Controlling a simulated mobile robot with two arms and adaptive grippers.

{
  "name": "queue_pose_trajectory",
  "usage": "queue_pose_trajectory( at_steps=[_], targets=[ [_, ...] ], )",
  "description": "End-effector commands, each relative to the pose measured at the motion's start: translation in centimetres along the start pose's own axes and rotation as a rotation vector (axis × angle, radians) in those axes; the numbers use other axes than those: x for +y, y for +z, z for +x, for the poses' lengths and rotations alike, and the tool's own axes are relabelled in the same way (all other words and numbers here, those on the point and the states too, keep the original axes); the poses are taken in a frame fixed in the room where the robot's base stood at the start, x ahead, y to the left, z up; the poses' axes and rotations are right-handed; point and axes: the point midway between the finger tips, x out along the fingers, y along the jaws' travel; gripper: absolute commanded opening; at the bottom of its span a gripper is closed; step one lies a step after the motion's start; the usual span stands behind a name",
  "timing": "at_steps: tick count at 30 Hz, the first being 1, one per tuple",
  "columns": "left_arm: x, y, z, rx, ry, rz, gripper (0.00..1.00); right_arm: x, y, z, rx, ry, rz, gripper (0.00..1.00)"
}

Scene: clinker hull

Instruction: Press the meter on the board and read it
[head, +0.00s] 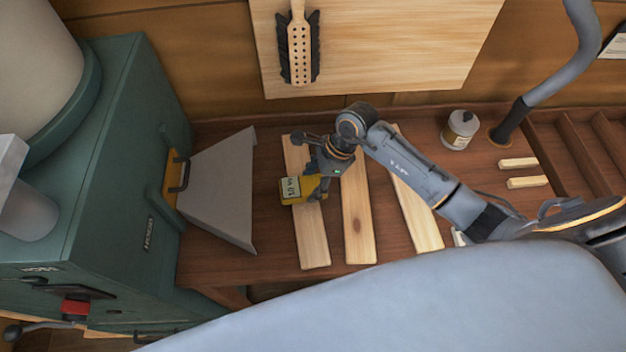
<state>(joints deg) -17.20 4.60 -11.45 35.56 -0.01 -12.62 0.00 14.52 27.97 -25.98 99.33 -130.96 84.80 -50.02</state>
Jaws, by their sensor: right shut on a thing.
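The meter (291,190) is a small yellow block with a pale display, over the left of three pale boards. Dark figures show on the display, turned sideways and too small to read surely. My right gripper (318,188) is shut on the meter from its right side. The left board (311,240) runs lengthwise on the bench; I cannot tell whether the meter touches it. The middle board (358,220) and the right board (420,222) lie beside it. My left gripper is not in view.
A green machine (120,150) with a grey sloping chute (222,190) stands left of the boards. A white jar (459,130), two small wood strips (520,163) and a grey pipe (562,60) are at the right.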

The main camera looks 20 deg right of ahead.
Motion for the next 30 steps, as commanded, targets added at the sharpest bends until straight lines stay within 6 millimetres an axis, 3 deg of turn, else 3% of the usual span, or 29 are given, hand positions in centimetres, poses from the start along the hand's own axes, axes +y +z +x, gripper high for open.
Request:
queue_pose_trajectory(
  at_steps=[11, 30],
  targets=[
    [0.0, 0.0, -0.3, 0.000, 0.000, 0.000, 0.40, 0.3, -0.1, -0.1, 0.008, 0.010, 0.001, 0.21],
    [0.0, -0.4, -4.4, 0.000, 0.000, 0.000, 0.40, 0.0, 2.6, -6.3, 0.002, 0.002, -0.001, 0.21]
  ],
)
